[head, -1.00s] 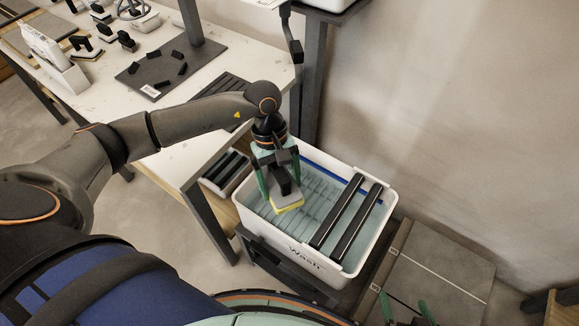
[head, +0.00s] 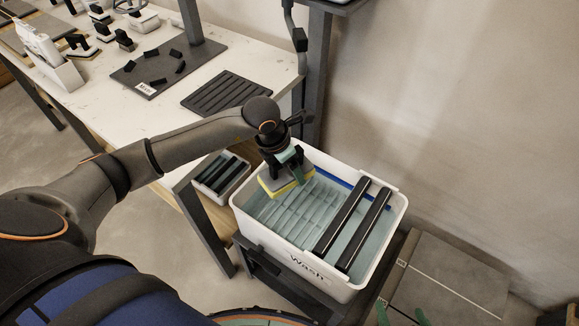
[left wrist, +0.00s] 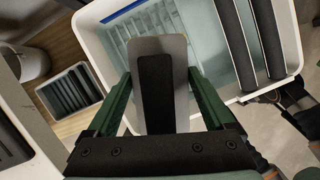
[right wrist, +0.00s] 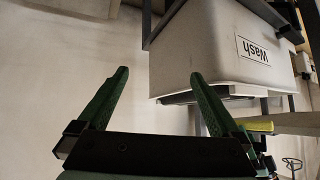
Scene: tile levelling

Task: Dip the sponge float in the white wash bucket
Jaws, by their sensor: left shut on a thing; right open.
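The white wash bucket (head: 318,276), labelled "Wash", stands on a dark stand with pale blue water and a ribbed grid inside. My left gripper (head: 284,158) is shut on the handle of the sponge float (head: 286,182), which has a grey plate and a yellow sponge. The float is tilted over the bucket's back-left part and looks above the water. My right gripper (right wrist: 158,78) is open and empty, low beside the bucket.
Two black rollers (head: 352,222) lie across the bucket's right side. A small ribbed tray (head: 222,176) sits left of it, below the white worktable (head: 165,112). Grey tiles (head: 440,275) lie at the right. A dark post rises behind the bucket, near the wall.

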